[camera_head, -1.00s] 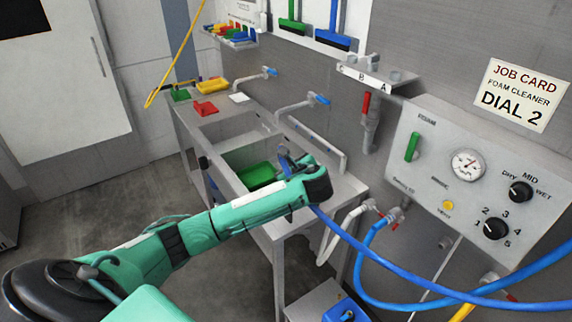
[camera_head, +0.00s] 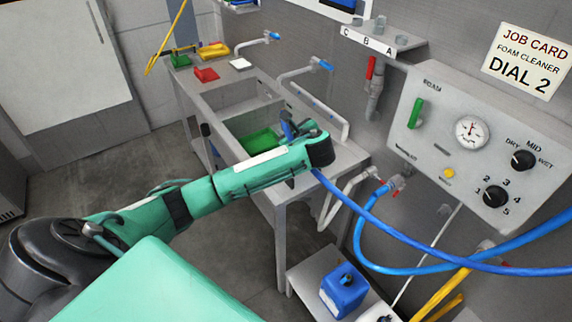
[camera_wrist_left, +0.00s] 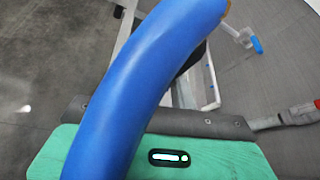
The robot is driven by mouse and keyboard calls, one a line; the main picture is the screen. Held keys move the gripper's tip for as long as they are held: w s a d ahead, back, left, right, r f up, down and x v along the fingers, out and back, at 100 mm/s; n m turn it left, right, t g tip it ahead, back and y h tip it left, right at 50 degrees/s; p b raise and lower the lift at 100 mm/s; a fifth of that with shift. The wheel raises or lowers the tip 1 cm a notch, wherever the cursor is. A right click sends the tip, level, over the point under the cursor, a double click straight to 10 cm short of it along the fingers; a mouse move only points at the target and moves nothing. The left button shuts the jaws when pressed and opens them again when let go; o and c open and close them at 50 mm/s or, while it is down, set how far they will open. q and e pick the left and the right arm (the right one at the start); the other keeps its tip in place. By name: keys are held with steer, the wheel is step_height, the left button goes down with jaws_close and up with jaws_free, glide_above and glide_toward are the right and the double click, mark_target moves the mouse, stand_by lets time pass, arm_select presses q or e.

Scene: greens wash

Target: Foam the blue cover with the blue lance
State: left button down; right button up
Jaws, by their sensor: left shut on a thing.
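My left arm reaches from the lower left over the steel sink. My left gripper (camera_head: 292,131) is at the sink's near right edge, shut on the blue lance (camera_head: 287,128), of which only a small part shows. A blue hose (camera_head: 430,243) runs from my wrist to the right; it fills much of the left wrist view (camera_wrist_left: 140,85), which hides the fingertips. No thing is clearly the blue cover. A green piece (camera_head: 262,141) lies in the sink basin beyond my gripper. My right gripper is not in view.
The foam panel (camera_head: 440,100) has a green lever (camera_head: 416,113), a gauge (camera_head: 471,132) and two black knobs; a job card (camera_head: 528,57) reads DIAL 2. A blue canister (camera_head: 345,292) stands on a low stand. Red (camera_head: 206,75) and yellow (camera_head: 214,50) pieces lie on the counter's far end.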

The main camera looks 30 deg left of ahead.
arm_select(q)
steer(key=shift+a, duration=0.35)
steer(key=w+a, duration=0.5)
steer(key=a, duration=0.7)
stand_by(1.8)
steer(key=shift+w, duration=0.1)
stand_by(0.6)
steer(key=c, duration=1.8)
jaws_free()
